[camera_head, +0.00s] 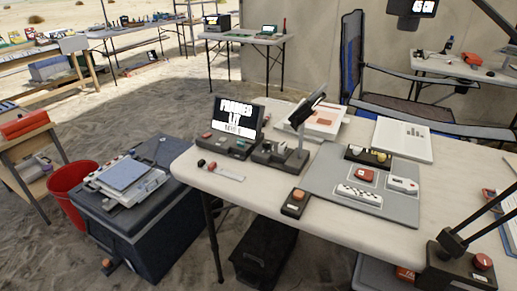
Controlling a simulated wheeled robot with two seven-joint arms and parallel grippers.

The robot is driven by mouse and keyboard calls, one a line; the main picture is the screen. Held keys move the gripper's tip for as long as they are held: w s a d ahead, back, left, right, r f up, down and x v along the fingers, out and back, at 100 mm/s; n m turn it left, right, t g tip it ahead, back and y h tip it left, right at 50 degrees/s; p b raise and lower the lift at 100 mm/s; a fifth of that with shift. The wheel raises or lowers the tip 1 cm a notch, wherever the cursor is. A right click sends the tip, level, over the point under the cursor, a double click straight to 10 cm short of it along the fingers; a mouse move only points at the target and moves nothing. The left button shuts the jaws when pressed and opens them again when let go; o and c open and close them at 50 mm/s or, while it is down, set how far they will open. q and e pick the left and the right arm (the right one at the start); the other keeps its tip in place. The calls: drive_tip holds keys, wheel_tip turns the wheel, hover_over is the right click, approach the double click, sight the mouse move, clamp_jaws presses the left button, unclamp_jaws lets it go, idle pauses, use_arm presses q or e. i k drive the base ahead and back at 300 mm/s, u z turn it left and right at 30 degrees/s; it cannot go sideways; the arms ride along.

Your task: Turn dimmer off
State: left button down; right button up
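No part is clearly labelled as a dimmer, so I cannot tell which control it is. A small black box with an orange knob or button (296,202) sits at the table's front edge. A larger black box with a red knob or button (480,262) stands at the lower right, with thin black bars rising by it. A black stand with a tilted head (300,135) stands near the table's left side. Neither of my grippers is in view.
The white table (240,195) holds a grey mat (340,205) with small artifacts and a white board (403,138). A dark crate (150,225) and a red bucket (68,178) stand at its left. A folding chair (410,105) stands behind the table.

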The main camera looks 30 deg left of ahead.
sight(266, 144)
drive_tip(key=k, duration=0.25)
drive_tip(key=u, duration=2.35)
drive_tip(key=i, duration=1.75)
drive_tip(key=z, duration=0.55)
